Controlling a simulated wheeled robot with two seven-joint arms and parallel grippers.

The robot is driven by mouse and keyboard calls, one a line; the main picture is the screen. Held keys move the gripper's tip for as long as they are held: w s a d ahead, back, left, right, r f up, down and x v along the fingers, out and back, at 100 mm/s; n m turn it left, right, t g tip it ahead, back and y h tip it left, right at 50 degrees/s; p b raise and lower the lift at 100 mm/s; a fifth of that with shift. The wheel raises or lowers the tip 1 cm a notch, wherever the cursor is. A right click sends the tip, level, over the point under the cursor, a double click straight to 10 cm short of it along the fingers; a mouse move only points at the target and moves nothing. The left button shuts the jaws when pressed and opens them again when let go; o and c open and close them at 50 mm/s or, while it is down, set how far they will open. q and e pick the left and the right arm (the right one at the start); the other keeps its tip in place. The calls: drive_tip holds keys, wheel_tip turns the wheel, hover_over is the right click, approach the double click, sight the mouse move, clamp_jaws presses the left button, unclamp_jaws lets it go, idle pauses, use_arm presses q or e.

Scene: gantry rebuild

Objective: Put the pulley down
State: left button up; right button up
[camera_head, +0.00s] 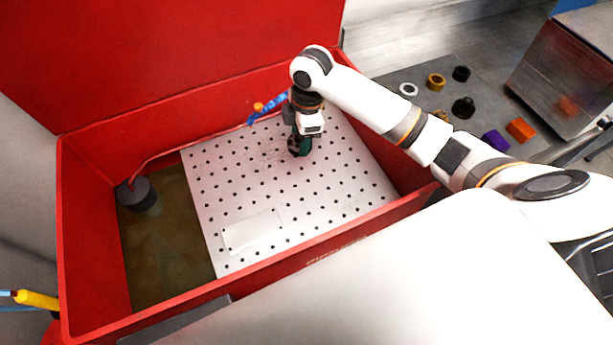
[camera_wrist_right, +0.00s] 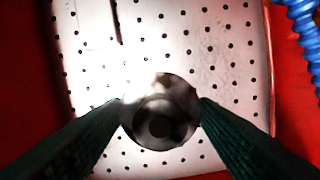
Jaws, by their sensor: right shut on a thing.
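My right gripper (camera_head: 298,150) reaches down into the red parts washer over the perforated white plate. In the right wrist view its two dark green fingers (camera_wrist_right: 160,112) are shut on the pulley (camera_wrist_right: 158,112), a round grey metal piece with a dark centre. The pulley shows in the head view as a small dark shape (camera_head: 294,145) at the fingertips, over the upper middle of the plate. I cannot tell whether it touches the plate (camera_head: 330,185). My left gripper is not in view.
The red tub's walls (camera_head: 100,215) surround the plate, with its lid (camera_head: 190,50) raised behind. A blue hose (camera_head: 265,108) is near my wrist. A dark round piece (camera_head: 137,194) stands at left. Several small parts, including an orange block (camera_head: 520,130), lie on a grey surface at right.

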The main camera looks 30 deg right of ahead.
drive_tip(key=f+n, duration=0.1)
drive_tip(key=f, duration=0.1)
drive_tip(key=d+f+n, duration=0.1)
drive_tip(key=f, duration=0.1)
drive_tip(key=shift+s+n, duration=0.15)
drive_tip(key=shift+n, duration=0.15)
hover_over(305, 177)
wheel_tip(305, 177, down, 6)
drive_tip(key=shift+d+r, duration=0.15)
drive_tip(key=shift+r, duration=0.1)
drive_tip(key=shift+f, duration=2.35)
drive_tip(key=shift+f, duration=0.2)
drive_tip(key=o, duration=1.2)
drive_tip(key=shift+c, duration=0.2)
drive_tip(key=shift+r, duration=0.1)
drive_tip(key=r, duration=0.4)
drive_tip(key=d+r, duration=0.1)
drive_tip(key=r, duration=0.7)
drive_tip(key=shift+d+r, duration=0.1)
drive_tip(key=shift+d, duration=0.15)
